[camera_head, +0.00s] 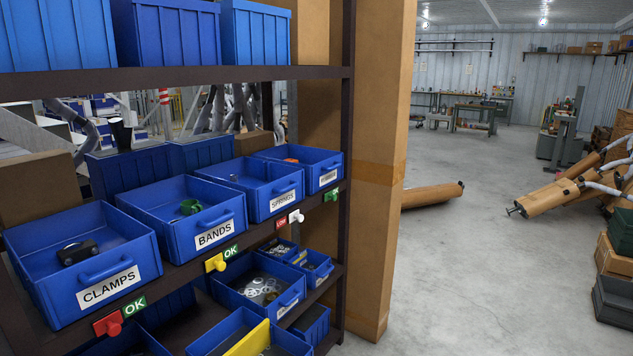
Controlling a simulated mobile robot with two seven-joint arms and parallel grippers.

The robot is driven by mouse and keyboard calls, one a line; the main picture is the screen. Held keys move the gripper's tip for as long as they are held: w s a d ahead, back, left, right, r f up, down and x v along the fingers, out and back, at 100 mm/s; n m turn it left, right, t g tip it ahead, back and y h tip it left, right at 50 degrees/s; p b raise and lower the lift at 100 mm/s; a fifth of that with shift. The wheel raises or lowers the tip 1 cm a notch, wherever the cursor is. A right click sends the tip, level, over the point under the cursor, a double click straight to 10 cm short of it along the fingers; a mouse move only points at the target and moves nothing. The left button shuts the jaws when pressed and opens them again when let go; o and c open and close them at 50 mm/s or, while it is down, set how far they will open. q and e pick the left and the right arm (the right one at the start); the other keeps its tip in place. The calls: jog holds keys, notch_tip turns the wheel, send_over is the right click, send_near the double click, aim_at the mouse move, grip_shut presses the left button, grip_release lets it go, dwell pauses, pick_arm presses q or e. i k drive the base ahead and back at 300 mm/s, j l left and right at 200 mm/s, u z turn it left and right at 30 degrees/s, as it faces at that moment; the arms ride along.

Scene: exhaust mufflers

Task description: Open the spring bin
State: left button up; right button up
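The spring bin (262,183) is a blue open-topped bin with a white SPRINGS label and a front handle. It sits on the middle shelf, third from the left, between the BANDS bin (186,213) and a fourth blue bin (305,166) whose label is too small to read. A small object lies inside the spring bin, but I cannot tell what it is. A red tag (281,223) and a white knob (296,216) are on the shelf edge below it. Neither of my grippers is in view.
The CLAMPS bin (80,261) is at the left of the same shelf. Lower bins (258,286) with rings stand below. A dark shelf post (346,190) and a tall cardboard box (378,200) are to the right.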

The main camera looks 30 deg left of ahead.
aim_at(270, 188)
jog(key=i+j+u, duration=0.1)
jog(key=i+u, duration=0.5)
jog(key=u, duration=0.2)
jog(key=i+l+u, duration=0.1)
jog(key=i+u, duration=0.25)
jog(key=k, duration=0.05)
